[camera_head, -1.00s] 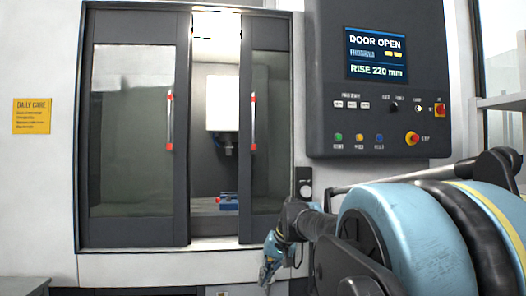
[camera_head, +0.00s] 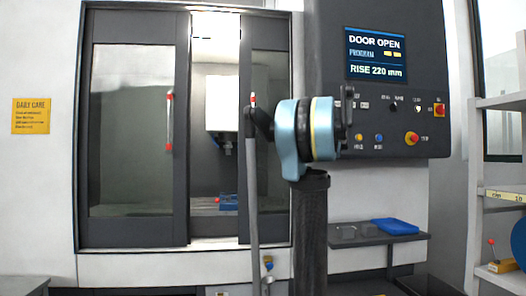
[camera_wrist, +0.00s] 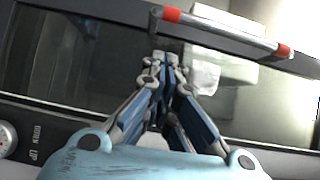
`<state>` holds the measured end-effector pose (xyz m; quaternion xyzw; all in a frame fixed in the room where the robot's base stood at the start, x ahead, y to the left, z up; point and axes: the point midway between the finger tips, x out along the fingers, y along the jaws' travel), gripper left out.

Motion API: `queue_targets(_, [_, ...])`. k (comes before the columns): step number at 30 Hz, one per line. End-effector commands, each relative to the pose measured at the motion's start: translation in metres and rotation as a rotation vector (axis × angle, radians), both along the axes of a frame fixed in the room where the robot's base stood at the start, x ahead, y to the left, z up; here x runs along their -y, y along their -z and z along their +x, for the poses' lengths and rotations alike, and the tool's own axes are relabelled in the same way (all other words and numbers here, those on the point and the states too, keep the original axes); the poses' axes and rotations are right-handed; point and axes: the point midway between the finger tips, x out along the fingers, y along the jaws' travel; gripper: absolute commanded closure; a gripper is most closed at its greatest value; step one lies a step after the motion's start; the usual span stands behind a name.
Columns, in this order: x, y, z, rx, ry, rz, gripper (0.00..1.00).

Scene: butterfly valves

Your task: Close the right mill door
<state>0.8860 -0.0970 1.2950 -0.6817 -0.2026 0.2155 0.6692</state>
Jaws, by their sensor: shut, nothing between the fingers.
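The right mill door (camera_head: 267,62) is a dark-framed glass panel, partly hidden behind my arm. A gap separates it from the left door (camera_head: 130,150). Its upright handle shows only its red top end (camera_head: 253,99) in the head view. In the wrist view the handle (camera_wrist: 225,32) is a grey bar with red ends, crossing the top along the dark door frame. My gripper (camera_wrist: 165,60) is shut and empty, with its tips just below the bar near one red end. I cannot tell whether they touch. In the head view my arm hides the gripper.
The control panel (camera_head: 375,20) beside the door reads DOOR OPEN. Through the gap a white machine head (camera_head: 220,105) and a blue vise (camera_head: 228,202) show. Shelving (camera_head: 500,150) is at far right.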

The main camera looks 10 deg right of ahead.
Motion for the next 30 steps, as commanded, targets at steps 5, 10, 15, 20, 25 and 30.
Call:
queue_targets(5, [0.006,-0.009,0.011,0.013,0.013,0.024,1.00])
queue_targets(10, [-0.007,-0.008,0.028,0.012,0.010,0.024,1.00])
queue_targets(15, [-0.024,-0.008,0.053,0.011,0.008,0.023,1.00])
queue_targets(20, [-0.040,-0.008,0.076,0.011,0.009,0.023,1.00])
queue_targets(25, [-0.061,-0.008,0.091,0.011,0.007,0.023,1.00])
queue_targets(30, [-0.079,-0.008,0.094,0.012,0.009,0.022,1.00])
